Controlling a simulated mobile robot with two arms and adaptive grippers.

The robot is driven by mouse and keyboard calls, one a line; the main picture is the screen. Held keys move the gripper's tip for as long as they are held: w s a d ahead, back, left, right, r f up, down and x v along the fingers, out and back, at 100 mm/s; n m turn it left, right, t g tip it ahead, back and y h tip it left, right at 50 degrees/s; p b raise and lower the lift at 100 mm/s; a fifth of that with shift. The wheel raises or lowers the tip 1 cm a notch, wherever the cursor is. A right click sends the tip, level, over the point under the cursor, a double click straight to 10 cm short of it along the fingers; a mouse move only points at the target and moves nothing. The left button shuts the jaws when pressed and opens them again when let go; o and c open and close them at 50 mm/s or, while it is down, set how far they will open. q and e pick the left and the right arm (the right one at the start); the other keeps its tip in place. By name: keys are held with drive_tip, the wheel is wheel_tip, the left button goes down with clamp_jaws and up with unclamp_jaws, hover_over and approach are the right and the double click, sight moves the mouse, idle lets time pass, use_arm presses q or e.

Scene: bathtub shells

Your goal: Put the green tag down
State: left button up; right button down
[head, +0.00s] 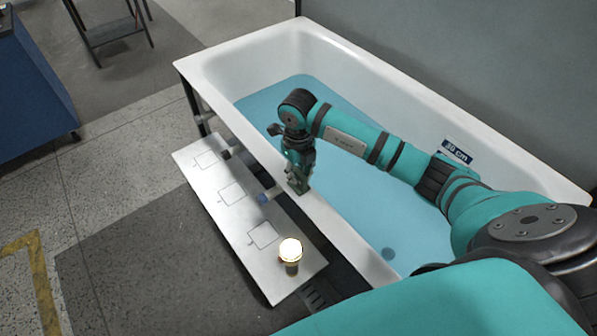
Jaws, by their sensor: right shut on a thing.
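My right gripper (299,184) points down at the near rim of the white bathtub, in the middle of the head view. It is shut on a small dark green piece, which I take to be the green tag. The tag is mostly hidden by the fingers, and I cannot tell whether it touches the rim. My left gripper is not in view.
A pale shelf (218,221) with outlined squares runs along the tub (333,221). A blue-ended cylinder (264,198), a dark-ended one (227,154) and a glowing lamp (290,251) are at the shelf. A plate marked "30 cm" (456,151) is on the tub's far side.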

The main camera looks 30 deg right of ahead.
sight(299, 172)
drive_tip(key=c, duration=1.3)
unclamp_jaws()
drive_tip(key=shift+f, duration=0.1)
drive_tip(key=shift+o, duration=0.2)
wheel_tip(299, 172, up, 12)
drive_tip(key=b, duration=0.2)
